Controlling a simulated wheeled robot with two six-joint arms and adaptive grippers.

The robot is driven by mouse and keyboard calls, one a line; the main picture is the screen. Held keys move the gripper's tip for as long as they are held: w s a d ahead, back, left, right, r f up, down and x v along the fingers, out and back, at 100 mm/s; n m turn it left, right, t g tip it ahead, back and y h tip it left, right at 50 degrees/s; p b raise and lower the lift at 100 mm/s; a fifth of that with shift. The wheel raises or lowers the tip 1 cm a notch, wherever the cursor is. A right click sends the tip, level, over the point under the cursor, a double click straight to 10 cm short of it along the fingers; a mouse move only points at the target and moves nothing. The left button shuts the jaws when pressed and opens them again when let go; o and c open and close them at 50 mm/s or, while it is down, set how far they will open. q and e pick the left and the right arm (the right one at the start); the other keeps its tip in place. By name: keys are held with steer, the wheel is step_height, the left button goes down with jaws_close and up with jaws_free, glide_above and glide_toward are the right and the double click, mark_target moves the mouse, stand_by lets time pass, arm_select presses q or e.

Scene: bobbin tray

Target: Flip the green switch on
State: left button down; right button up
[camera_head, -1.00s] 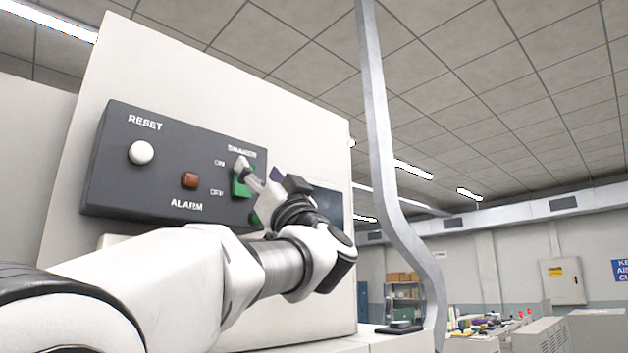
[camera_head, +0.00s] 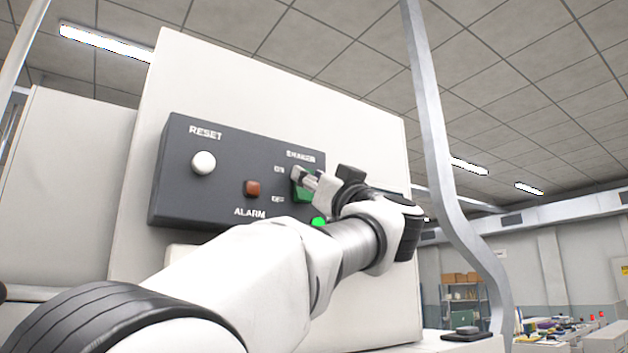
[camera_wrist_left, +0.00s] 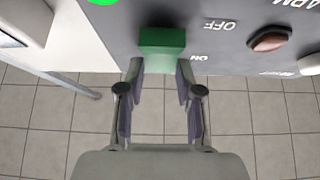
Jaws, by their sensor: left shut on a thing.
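The green switch (camera_head: 303,195) is on the right part of a dark control panel, below a label I cannot read clearly, with ON and OFF marked to its left. My left gripper (camera_head: 306,179) reaches it from the right and is shut on its upper part, near the ON mark. In the left wrist view the green switch (camera_wrist_left: 162,40) lies between the tips of the two fingers of my left gripper (camera_wrist_left: 161,68). The fingers partly hide the switch in the head view, so its exact tilt is hard to tell. My right gripper is not in view.
The dark panel (camera_head: 225,200) also carries a white RESET button (camera_head: 203,163) and a red-brown ALARM button (camera_head: 252,188). A round green lamp (camera_head: 319,222) glows brightly below the switch. A grey bent post (camera_head: 432,120) stands to the right of the white cabinet (camera_head: 290,95).

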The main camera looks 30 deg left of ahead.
arm_select(q)
steer(key=shift+w+a+h, duration=0.1)
steer(key=shift+a+h, duration=0.05)
steer(key=shift+h, duration=0.55)
steer(key=shift+g, duration=0.3)
steer(key=c, duration=0.8)
jaws_free()
steer(key=shift+o, duration=0.2)
steer(key=shift+w+a, duration=0.15)
steer(key=shift+a, duration=0.2)
steer(key=v, duration=0.7)
steer(key=shift+f, duration=0.25)
steer(key=shift+d, duration=0.15)
